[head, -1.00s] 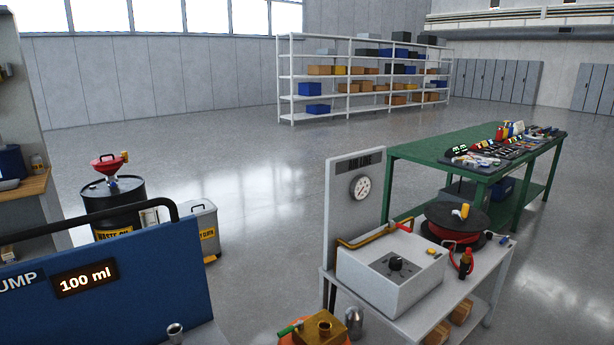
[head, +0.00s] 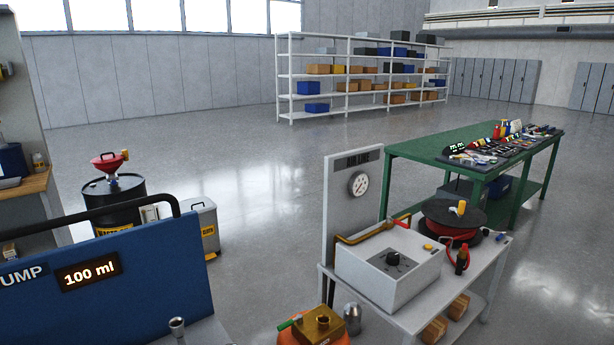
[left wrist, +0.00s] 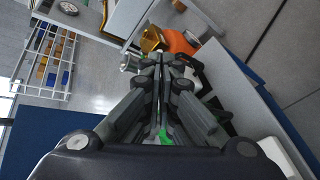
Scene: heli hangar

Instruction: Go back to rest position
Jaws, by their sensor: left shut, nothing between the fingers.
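My left gripper (left wrist: 160,70) shows in the left wrist view with its dark fingers together and nothing between them. Past its fingertips are an orange container with a brass top (left wrist: 178,42) and a small metal cylinder (left wrist: 130,62); the gripper looks apart from both, though the gap is hard to judge. Neither gripper shows in the head view, and my right gripper is in no view.
In the head view a blue pump panel (head: 110,285) reading 100 ml stands at left front. A white bench (head: 405,318) with a gauge box is at right front, beside the orange container (head: 315,328). A green table (head: 420,150) stands behind. Open floor (head: 240,180) lies between.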

